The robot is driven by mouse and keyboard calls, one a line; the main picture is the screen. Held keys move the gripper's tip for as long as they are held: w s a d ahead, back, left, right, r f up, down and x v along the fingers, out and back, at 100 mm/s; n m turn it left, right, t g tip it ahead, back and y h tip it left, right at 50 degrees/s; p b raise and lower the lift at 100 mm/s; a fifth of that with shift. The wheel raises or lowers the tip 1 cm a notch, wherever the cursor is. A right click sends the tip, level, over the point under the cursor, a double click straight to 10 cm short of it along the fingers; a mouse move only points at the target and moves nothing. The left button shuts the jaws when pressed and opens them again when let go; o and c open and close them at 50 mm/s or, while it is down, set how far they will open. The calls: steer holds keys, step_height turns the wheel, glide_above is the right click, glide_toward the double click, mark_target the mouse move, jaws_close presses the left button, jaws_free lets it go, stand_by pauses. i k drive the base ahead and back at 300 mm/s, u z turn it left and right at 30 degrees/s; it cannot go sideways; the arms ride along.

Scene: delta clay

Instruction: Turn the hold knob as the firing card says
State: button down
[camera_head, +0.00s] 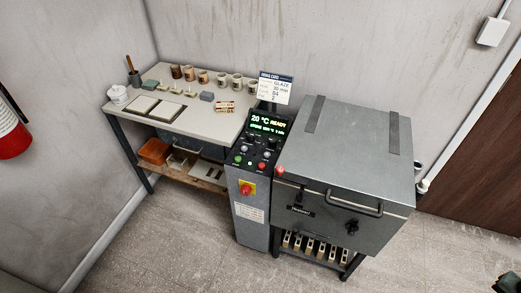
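The firing card (275,87) stands upright behind the control panel, white with a dark header. I read "GLAZE", a line ending in "10 min" or similar, "04" and "2"; the small labels are too blurred to be sure. The control panel (252,172) tops a grey pedestal left of the kiln. Its display (269,122) reads "20 °C READY" in green and yellow over a smaller line. Several small knobs sit below the display; I cannot tell which is the hold knob or where it points.
The grey kiln (350,140), lid closed, stands right of the pedestal. A workbench (180,118) with cups and tiles is at left. A red knob on yellow (247,190) is on the pedestal front. The floor (190,250) in front is clear. A dark shape (509,283) is cut off at bottom right.

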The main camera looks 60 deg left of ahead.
mark_target(272, 142)
steer(key=u, duration=0.1)
steer(key=k, duration=1)
steer(key=u, duration=1.75)
steer(key=i, duration=1)
steer(key=z, duration=0.1)
